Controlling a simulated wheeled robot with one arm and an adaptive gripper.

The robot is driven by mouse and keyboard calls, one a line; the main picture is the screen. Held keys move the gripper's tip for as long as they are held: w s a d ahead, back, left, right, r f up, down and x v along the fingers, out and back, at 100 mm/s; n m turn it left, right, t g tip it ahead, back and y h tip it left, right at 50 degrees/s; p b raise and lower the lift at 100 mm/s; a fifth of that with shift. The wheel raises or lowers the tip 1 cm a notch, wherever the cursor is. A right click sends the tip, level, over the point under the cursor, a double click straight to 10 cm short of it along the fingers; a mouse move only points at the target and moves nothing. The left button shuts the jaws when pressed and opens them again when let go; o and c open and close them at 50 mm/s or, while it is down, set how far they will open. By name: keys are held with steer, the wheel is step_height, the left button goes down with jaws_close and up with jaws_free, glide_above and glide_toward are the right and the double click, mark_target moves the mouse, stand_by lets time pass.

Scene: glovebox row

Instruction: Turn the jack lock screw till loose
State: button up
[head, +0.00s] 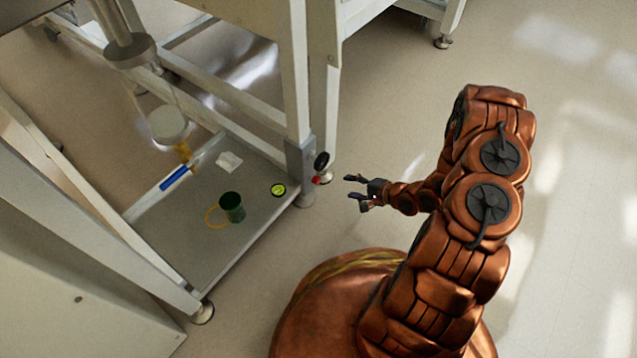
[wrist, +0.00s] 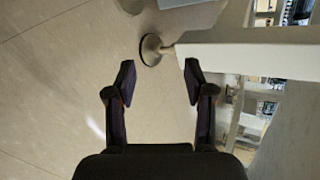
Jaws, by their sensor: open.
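My gripper (head: 349,187) is open and empty. It points left toward the foot of a white frame leg, with a small gap between. On a grey bracket (head: 300,160) at that leg's base sit a round black knob (head: 321,160) and, just below it, a small red part (head: 316,180). I cannot tell which of the two is the jack lock screw. In the wrist view my open fingers (wrist: 158,75) have only floor between them. A levelling foot (wrist: 151,49) shows just beyond the fingertips. Neither the knob nor the red part can be made out there.
A low grey shelf (head: 165,235) left of the leg holds a dark green cup (head: 231,207), a yellow-green round item (head: 278,190), a blue item (head: 174,179) and a white piece (head: 229,162). A white beam (wrist: 245,58) runs right in the wrist view. Floor on the right is clear.

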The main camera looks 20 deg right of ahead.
mark_target(319, 182)
steer(key=s+a+r+m+t+y+b, duration=0.1)
steer(key=s+a+r+m+t+y, duration=0.2)
steer(key=a+m+t, duration=0.25)
steer(key=shift+m+g, duration=0.25)
steer(key=shift+m, duration=0.1)
steer(key=shift+a+b+x, duration=0.2)
steer(key=shift+b+x, duration=1.15)
steer(key=shift+x, duration=1.9)
steer(key=shift+w+a+f+b, duration=0.1)
steer(key=shift+w+a+b, duration=0.2)
steer(key=shift+w+a, duration=0.2)
jaws_close()
